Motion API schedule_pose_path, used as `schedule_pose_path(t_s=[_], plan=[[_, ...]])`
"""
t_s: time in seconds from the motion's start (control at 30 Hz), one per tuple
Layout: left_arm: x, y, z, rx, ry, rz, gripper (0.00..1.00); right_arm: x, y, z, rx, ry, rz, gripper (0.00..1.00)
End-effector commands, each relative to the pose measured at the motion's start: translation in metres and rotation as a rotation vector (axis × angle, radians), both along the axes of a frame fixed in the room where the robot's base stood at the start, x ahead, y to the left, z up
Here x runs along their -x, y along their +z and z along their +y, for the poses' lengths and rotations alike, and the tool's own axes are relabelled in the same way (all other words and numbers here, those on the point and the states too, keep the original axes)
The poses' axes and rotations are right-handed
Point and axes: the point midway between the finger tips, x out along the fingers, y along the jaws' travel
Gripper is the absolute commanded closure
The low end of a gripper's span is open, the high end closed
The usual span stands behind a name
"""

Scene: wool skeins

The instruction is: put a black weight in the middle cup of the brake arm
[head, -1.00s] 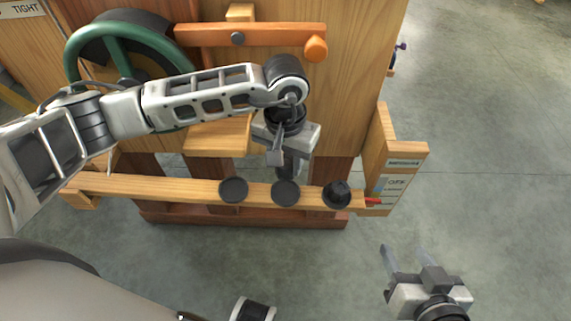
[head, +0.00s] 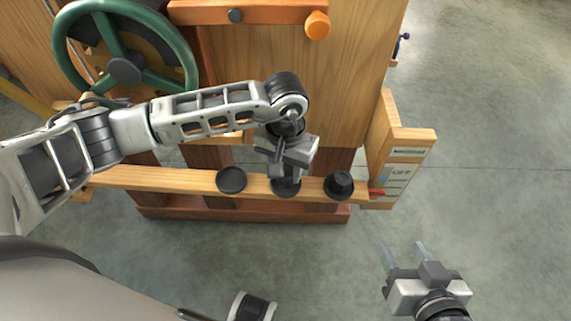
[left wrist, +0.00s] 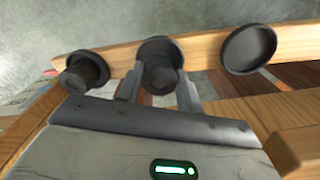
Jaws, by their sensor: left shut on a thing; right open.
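The wooden brake arm (head: 205,181) runs across the front with three dark cups. The left cup (head: 231,180) is empty, and the right cup (head: 339,191) has a black weight (head: 340,179) in it. My left gripper (head: 285,178) is shut on another black weight at the middle cup (head: 285,191). In the left wrist view the held weight (left wrist: 160,77) sits between the fingers, overlapping the middle cup (left wrist: 160,47). I cannot tell whether it rests on the cup floor. My right gripper (head: 405,262) is open and empty, low on the right, away from the brake arm.
A green handwheel (head: 190,62) and an orange lever with a round knob (head: 317,25) are on the wooden frame behind. An upright board with labels (head: 405,165) and a red pointer (head: 377,193) stand at the brake arm's right end. The floor at right is clear.

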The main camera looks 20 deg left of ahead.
Motion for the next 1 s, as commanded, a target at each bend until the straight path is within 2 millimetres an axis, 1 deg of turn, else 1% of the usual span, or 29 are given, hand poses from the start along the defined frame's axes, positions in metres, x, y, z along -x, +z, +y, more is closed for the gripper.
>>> schedule_pose_path(t_s=[0.27, 0.87, 0.9, 0.93, 0.97, 1.0], plan=[[0.0, 0.001, 0.0, 0.001, 0.0, -0.002, 1.0, 0.0, 0.0, 0.0, -0.001, -0.001, -0.001, 0.48], [0.0, -0.011, 0.0, 0.0, -0.001, -0.002, 1.0, 0.0, -0.011, -0.002, -0.004, -0.011, -0.002, 0.48], [0.0, -0.009, 0.0, 0.001, 0.0, -0.002, 0.53, 0.0, -0.009, -0.002, -0.004, -0.011, -0.002, 0.48], [0.0, -0.009, 0.0, 0.0, 0.0, -0.002, 0.44, 0.0, -0.009, -0.002, -0.004, -0.011, -0.002, 0.48], [0.0, -0.009, 0.0, 0.0, 0.0, -0.002, 0.38, 0.0, -0.009, -0.002, -0.004, -0.011, -0.002, 0.48], [0.0, -0.009, 0.0, 0.0, 0.0, -0.001, 0.38, 0.0, -0.009, -0.002, -0.004, -0.011, -0.002, 0.48]])
